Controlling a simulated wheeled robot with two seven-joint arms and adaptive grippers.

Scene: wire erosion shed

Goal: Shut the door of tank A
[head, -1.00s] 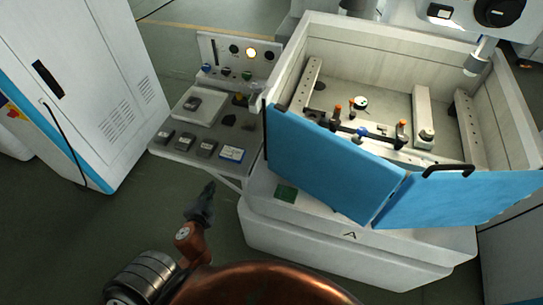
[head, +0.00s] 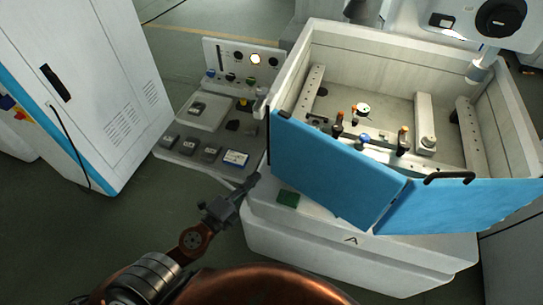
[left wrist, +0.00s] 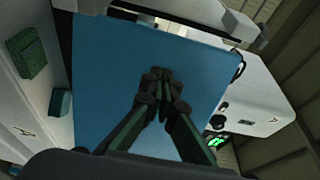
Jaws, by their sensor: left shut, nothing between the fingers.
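The blue door (head: 325,165) of tank A is at the front of the white tank, whose lower front (head: 300,235) bears the letter A. Its left panel and right panel (head: 455,207) meet at an angled seam that juts outward. A black handle (head: 449,177) sits on the right panel's top edge near the seam. My left gripper (head: 253,182) is shut and empty, just left of the left panel. In the left wrist view, the shut fingers (left wrist: 158,76) point over the blue panel (left wrist: 110,65); I cannot tell whether they touch it. My right gripper is out of view.
A control console (head: 205,150) with a lit lamp stands left of the tank, close to my left gripper. A white cabinet (head: 95,85) stands further left. A green block (head: 288,199) sits on the tank's ledge below the door. Dark floor (head: 130,215) is free at left.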

